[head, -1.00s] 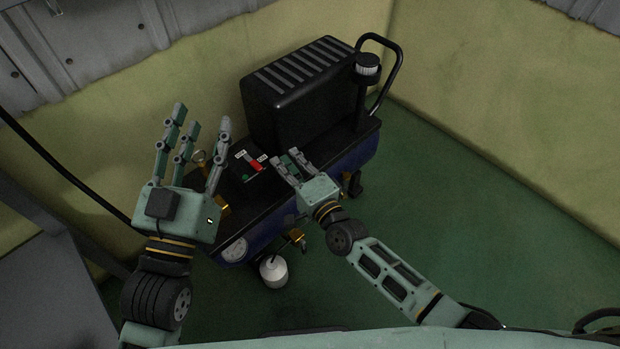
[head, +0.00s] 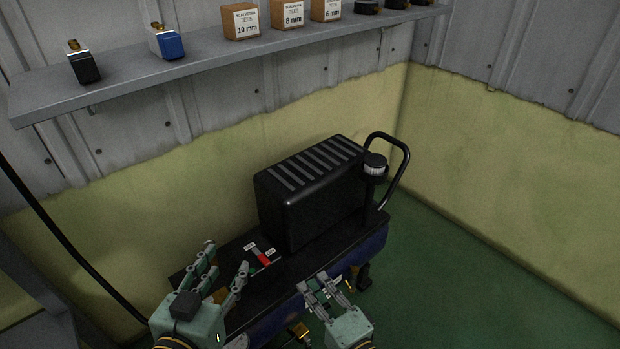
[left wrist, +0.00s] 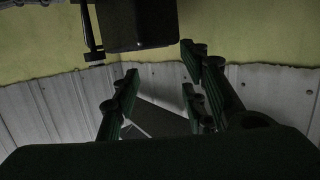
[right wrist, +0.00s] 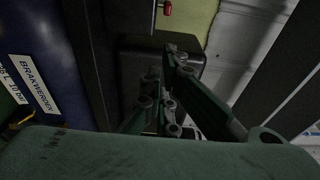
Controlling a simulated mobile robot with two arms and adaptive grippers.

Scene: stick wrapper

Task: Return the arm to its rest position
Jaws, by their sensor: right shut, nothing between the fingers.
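My left gripper (head: 220,275) is at the lower left in the head view, its fingers spread and pointing up, in front of the compressor's left end. In the left wrist view its fingers (left wrist: 160,95) are apart with nothing between them. My right gripper (head: 322,287) is at the lower middle in the head view, near the compressor's front edge. In the right wrist view its fingers (right wrist: 160,95) are close together with nothing held. The black and blue compressor (head: 310,190) stands behind both grippers. Its red switch (head: 265,259) lies between them, touched by neither.
A grey shelf (head: 130,92) on the back wall carries cardboard boxes (head: 293,14), a blue block (head: 168,45) and a black block (head: 84,66). A black handle (head: 404,165) rises at the compressor's right end. A black hose (head: 70,250) hangs at left. Green floor (head: 470,285) is clear at right.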

